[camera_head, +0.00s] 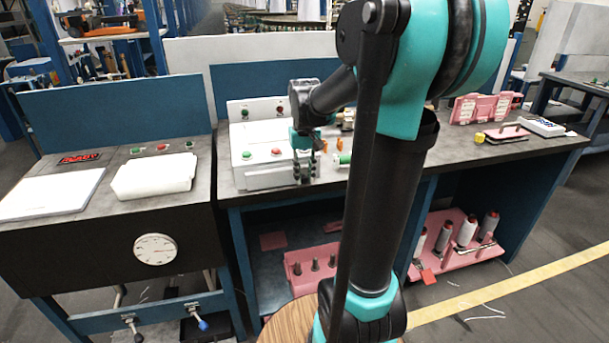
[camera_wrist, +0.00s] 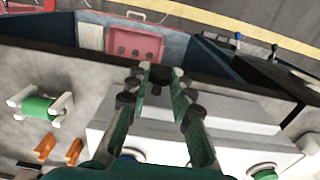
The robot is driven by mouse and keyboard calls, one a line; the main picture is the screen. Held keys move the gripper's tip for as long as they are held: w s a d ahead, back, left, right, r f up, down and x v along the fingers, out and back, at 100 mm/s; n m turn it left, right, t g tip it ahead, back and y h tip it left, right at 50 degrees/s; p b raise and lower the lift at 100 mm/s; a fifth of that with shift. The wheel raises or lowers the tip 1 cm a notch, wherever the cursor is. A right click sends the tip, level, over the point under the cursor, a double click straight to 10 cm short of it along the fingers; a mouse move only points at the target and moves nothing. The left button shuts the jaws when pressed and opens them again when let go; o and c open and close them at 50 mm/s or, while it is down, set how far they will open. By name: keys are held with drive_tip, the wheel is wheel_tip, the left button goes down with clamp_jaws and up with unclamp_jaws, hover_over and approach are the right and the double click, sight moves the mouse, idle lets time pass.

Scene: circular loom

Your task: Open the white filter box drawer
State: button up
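The white filter box (camera_head: 250,143) stands on the dark bench, with green and red buttons on its sloped face. Its drawer (camera_head: 265,177) is the low white front part and looks closed. My gripper (camera_head: 304,176) points down at the right end of the drawer's front. In the wrist view my gripper (camera_wrist: 161,78) has its two fingers apart, straddling the box's front edge. A small dark piece shows between the fingertips; I cannot tell whether it is a handle or whether the fingers touch it. The white box (camera_wrist: 240,118) lies below and right of the fingers there.
A green spool on a white holder (camera_wrist: 38,107) and orange pieces (camera_wrist: 46,147) lie beside the box. A pink tray (camera_wrist: 135,45) is on the shelf below. A white cover (camera_head: 153,177) sits on the left bench. The floor in front is mostly clear.

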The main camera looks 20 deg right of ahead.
clamp_jaws()
drive_tip(key=s, duration=1.4)
drive_tip(key=o, duration=0.7)
unclamp_jaws()
wheel_tip(320, 180, up, 12)
